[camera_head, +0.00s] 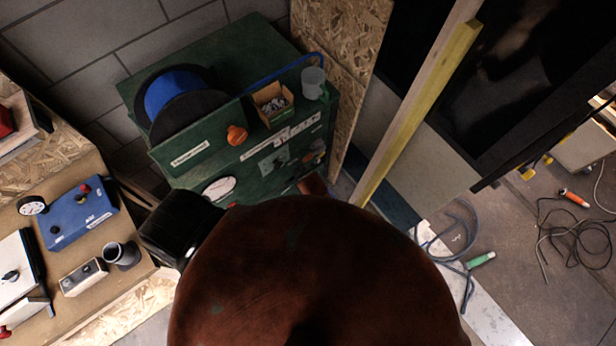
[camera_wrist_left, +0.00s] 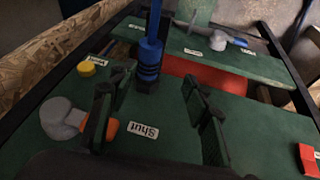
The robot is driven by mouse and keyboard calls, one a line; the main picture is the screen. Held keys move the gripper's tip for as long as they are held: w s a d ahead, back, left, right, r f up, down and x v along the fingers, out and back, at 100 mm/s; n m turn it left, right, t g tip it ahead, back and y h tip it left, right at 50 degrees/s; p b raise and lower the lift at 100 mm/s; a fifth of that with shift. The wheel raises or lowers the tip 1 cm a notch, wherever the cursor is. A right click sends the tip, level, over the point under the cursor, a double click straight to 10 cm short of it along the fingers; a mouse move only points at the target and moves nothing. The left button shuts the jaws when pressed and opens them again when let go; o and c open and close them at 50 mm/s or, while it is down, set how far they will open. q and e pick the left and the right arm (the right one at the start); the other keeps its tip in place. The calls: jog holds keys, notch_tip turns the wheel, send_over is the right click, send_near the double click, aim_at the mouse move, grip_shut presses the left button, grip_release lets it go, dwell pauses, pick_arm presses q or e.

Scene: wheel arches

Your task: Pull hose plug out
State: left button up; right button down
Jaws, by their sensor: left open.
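In the left wrist view a blue hose plug (camera_wrist_left: 148,65) with dark rings stands upright on a green panel (camera_wrist_left: 165,112), with the blue hose rising from its top. My left gripper (camera_wrist_left: 157,84) is open, one dark finger on each side of the picture's middle. The plug shows beyond and between the fingers, which do not hold it. In the head view I cannot make out the left gripper or the plug; a large rust-brown rounded shape (camera_head: 315,280) covers the bottom middle. My right gripper is in neither view.
A grey knob with an orange part (camera_wrist_left: 62,120) sits left of the plug, near a yellow cap (camera_wrist_left: 86,68). A grey-blue handle (camera_wrist_left: 218,41) is farther back. The head view shows a green cabinet (camera_head: 215,55), a workbench (camera_head: 130,275) at left and a wooden post (camera_head: 420,100).

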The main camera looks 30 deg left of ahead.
pick_arm(q)
jog(key=shift+n, duration=0.6)
jog(key=x, duration=0.2)
jog(key=w+x, duration=0.1)
jog(key=x, duration=0.2)
jog(key=d+x, duration=0.1)
jog(key=x, duration=0.2)
jog(key=shift+w+b, duration=0.3)
jog(key=shift+b, duration=0.05)
jog(key=shift+c, duration=0.3)
grip_shut()
